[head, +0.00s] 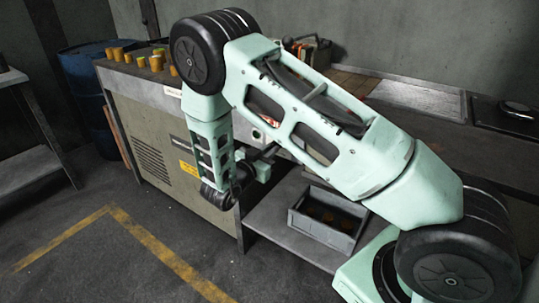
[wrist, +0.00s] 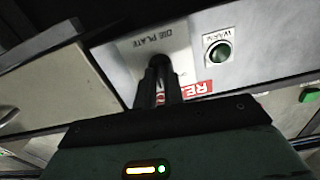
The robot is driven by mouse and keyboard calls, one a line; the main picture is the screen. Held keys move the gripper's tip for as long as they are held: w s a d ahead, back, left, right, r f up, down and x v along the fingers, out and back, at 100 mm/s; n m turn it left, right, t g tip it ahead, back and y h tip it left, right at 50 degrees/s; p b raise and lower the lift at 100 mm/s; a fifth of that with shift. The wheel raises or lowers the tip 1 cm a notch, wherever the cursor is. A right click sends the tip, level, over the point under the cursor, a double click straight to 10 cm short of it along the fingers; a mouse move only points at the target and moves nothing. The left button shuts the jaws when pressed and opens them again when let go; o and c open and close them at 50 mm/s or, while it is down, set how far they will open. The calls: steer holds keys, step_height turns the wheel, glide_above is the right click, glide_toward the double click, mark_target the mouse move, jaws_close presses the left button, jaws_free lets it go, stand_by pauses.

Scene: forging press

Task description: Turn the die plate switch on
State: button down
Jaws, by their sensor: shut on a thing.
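The die plate switch (wrist: 159,59) is a dark knob on a pale plate labelled "DIE PLATE" (wrist: 147,42) on the control panel, in the wrist view. My gripper (wrist: 160,74) has its two black fingers shut on the knob, hiding most of it, so I cannot tell which way it is turned. Beside it is a dark green round lamp (wrist: 219,53) labelled "WARM", which looks unlit. In the head view my gripper (head: 268,154) reaches the front of the machine, and my arm hides the switch.
A red and white sign (wrist: 196,88) and a green button (wrist: 309,95) are on the panel. In the head view, a grey crate (head: 300,228) stands on a low shelf, several brass-coloured pieces (head: 156,63) on the machine top. A blue barrel (head: 84,68) is behind. The marked floor is clear.

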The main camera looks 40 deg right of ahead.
steer(key=shift+a+f+m+b, duration=0.1)
steer(key=shift+m+b, duration=2.35)
steer(key=shift+m, duration=1.75)
steer(key=c, duration=1.5)
jaws_free()
steer(key=v, duration=1.7)
steer(key=shift+a, duration=0.15)
